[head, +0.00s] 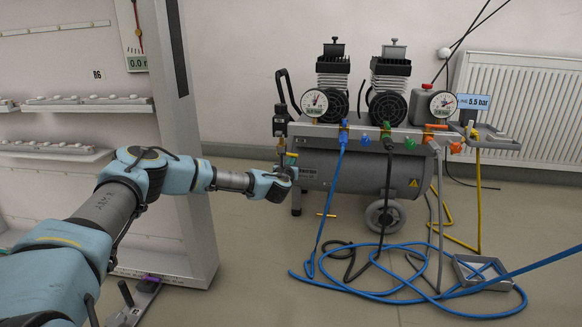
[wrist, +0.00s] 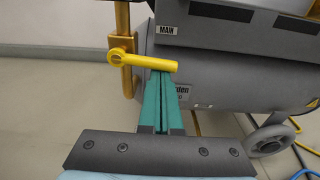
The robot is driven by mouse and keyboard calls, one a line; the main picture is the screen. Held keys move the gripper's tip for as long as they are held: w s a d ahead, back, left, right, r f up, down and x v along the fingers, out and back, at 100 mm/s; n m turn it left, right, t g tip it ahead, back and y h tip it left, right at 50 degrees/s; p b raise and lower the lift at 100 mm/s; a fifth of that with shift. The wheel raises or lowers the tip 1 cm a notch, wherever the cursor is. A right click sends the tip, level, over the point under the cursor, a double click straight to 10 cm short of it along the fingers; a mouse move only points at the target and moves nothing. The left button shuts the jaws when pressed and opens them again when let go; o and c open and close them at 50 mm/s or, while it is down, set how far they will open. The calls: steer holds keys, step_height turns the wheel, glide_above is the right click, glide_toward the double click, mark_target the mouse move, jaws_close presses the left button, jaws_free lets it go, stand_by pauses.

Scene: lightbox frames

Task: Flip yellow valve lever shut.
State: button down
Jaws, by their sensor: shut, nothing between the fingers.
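The yellow valve lever (wrist: 150,63) lies nearly level across the wrist view, tilting slightly down to the right. Its round pivot end sits on a vertical brass pipe (wrist: 123,22), and its free end points right. My gripper (wrist: 161,76) is shut and empty, its green fingers pressed together. The fingertips are right at the underside of the lever near its free end in the picture. I cannot tell whether they touch it. In the head view the lever (head: 291,154) is tiny, just above my gripper at the left end of the compressor.
The grey compressor (head: 345,170) with gauges stands behind the lever; a "MAIN" label (wrist: 166,30) is beside the pipe. Blue hoses (head: 400,295) lie on the floor at right. A radiator (head: 530,100) is on the wall.

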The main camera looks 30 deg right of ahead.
steer(key=shift+r, duration=0.15)
stand_by(0.5)
step_height(320, 180, down, 5)
steer(key=b, duration=0.5)
steer(key=r+p+v, duration=0.1)
steer(key=p+v, duration=0.4)
steer(key=v, duration=0.4)
steer(key=shift+p, duration=0.4)
steer(key=shift+w+a+r, duration=0.1)
